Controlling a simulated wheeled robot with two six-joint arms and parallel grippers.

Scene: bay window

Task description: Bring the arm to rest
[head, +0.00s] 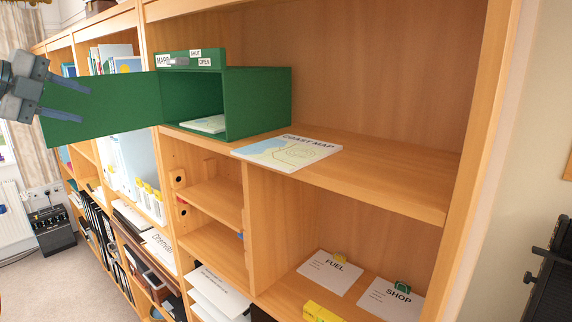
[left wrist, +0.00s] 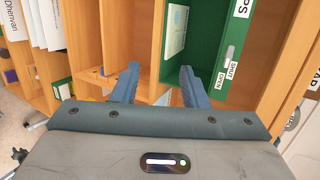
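My left gripper (head: 82,102) is at the left edge of the head view, in front of the open green door (head: 120,98). Its two fingers are spread with nothing between them; they show apart in the left wrist view (left wrist: 158,75) too. The green MAPS box (head: 258,103) stands on the upper shelf, its front open and its door swung out left. A pale booklet (head: 208,124) lies inside; it also shows in the left wrist view (left wrist: 175,32). A slider with SHUT and OPEN labels (head: 190,61) is on the box's top strip. My right gripper is not in view.
A COAST MAP booklet (head: 286,151) lies on the shelf right of the box. FUEL (head: 330,271) and SHOP (head: 391,299) cards lie on the lower shelf, near a yellow block (head: 320,312). Shelves of books and binders run left. Carpet (head: 60,285) shows clear at lower left.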

